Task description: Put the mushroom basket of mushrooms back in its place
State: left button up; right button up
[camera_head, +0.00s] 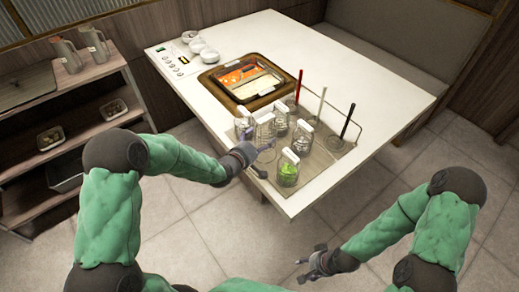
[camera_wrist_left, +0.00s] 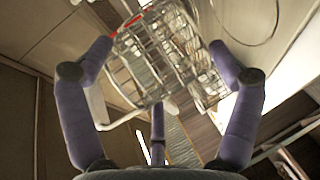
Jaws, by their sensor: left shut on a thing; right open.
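My left gripper (camera_head: 262,157) is at the front left edge of the white table, beside a group of wire baskets. In the left wrist view its fingers surround a wire basket (camera_wrist_left: 150,55) and are shut on it. This looks like the basket (camera_head: 264,131) with a pale handle plate in the head view. Its contents look pale, but I cannot tell clearly that they are mushrooms. The sauce-well rack (camera_head: 322,166) is at the table's right end. My right gripper (camera_head: 308,266) is open and empty, low in front of the table.
A basket with green contents (camera_head: 288,173) stands close to the right of my left gripper. Other baskets (camera_head: 302,137) stand behind it. A divided hot pot (camera_head: 222,89), white bowls (camera_head: 200,48) and upright utensils (camera_head: 348,120) are further back. A shelf (camera_head: 82,88) stands left.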

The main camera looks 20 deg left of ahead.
pick_arm(q)
jog(key=shift+f+b, duration=0.7)
jog(key=shift+f, duration=0.75)
jog(key=shift+f+b, duration=0.45)
jog(key=shift+f, duration=0.1)
jog(key=shift+f, duration=0.1)
jog(key=o, duration=1.3)
jog(key=shift+c, duration=0.2)
